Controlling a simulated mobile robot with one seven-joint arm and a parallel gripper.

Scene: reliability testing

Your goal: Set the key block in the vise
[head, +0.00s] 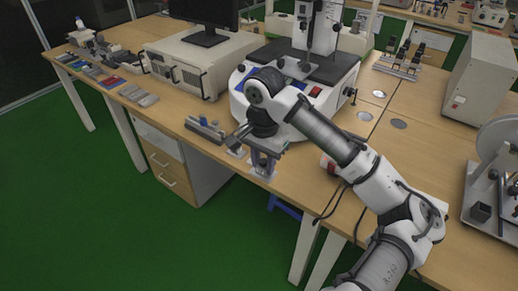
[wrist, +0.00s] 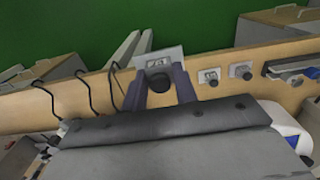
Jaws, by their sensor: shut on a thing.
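My gripper (head: 263,166) is shut at the desk's front edge. In the wrist view its two grey-purple fingers (wrist: 160,84) close on a small dark piece with a rounded end (wrist: 159,81), which I take to be the key block. A pale plate (wrist: 172,55) shows just beyond the fingertips; whether it is part of the held piece is unclear. A long grey metal device with a blue part (head: 205,130), likely the vise, lies on the desk left of my gripper. It shows at the right of the wrist view (wrist: 291,67).
Two small plates with dark fittings (wrist: 208,77) (wrist: 241,71) lie between my gripper and the grey device. A white machine (head: 262,92) stands close behind my gripper. Dark cables (head: 328,207) hang over the desk edge to the right. Green floor is open in front.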

